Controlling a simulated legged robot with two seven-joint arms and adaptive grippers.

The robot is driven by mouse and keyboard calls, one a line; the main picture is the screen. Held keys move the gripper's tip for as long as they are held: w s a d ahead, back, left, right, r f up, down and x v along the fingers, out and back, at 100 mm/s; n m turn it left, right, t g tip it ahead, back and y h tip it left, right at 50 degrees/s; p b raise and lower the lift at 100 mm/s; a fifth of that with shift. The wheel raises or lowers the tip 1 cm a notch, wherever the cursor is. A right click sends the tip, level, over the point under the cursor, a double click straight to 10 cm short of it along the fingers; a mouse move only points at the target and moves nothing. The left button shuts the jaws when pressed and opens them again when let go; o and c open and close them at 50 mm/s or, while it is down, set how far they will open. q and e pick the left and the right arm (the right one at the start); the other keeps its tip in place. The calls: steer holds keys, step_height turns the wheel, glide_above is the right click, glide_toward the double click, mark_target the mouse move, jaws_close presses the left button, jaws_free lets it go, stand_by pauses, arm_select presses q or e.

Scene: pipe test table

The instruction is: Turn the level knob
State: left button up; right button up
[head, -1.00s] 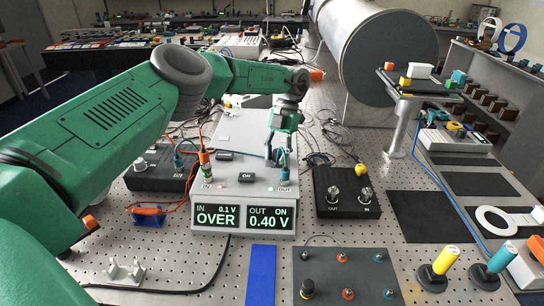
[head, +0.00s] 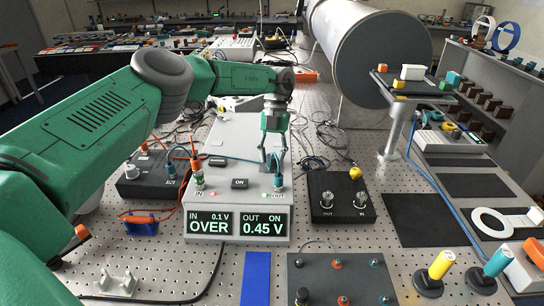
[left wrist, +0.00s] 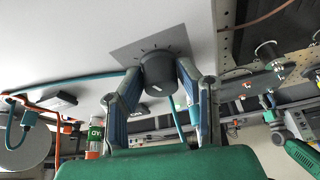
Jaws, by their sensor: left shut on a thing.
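The level knob (left wrist: 158,80) is a dark round knob with a white mark, on a grey square plate with scale ticks, in the left wrist view. My left gripper (left wrist: 160,72) has one finger on each side of it and is shut on it. In the head view my left gripper (head: 272,160) reaches down to the top of the grey box (head: 232,135) and mostly hides the knob. My right gripper is not in view.
IN and OUT plugs with cables (head: 197,178) stand on the box near the gripper. A black box with two connectors (head: 342,196) stands to its right. A panel of colored jacks (head: 340,280) lies in front. A large metal cylinder (head: 375,45) stands behind.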

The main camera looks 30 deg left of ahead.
arm_select(q)
steer(key=shift+s+d+f, duration=0.2)
steer(key=shift+s+f, duration=0.05)
steer(key=shift+n+h, duration=0.3)
steer(key=shift+n, duration=0.4)
stand_by(0.4)
steer(key=o, duration=1.1)
steer(key=shift+r, duration=0.15)
steer(key=shift+w+v, duration=0.15)
steer(key=shift+v, duration=1.65)
steer(key=shift+w+v, duration=0.1)
steer(key=shift+v, duration=1.75)
steer(key=shift+a, duration=0.1)
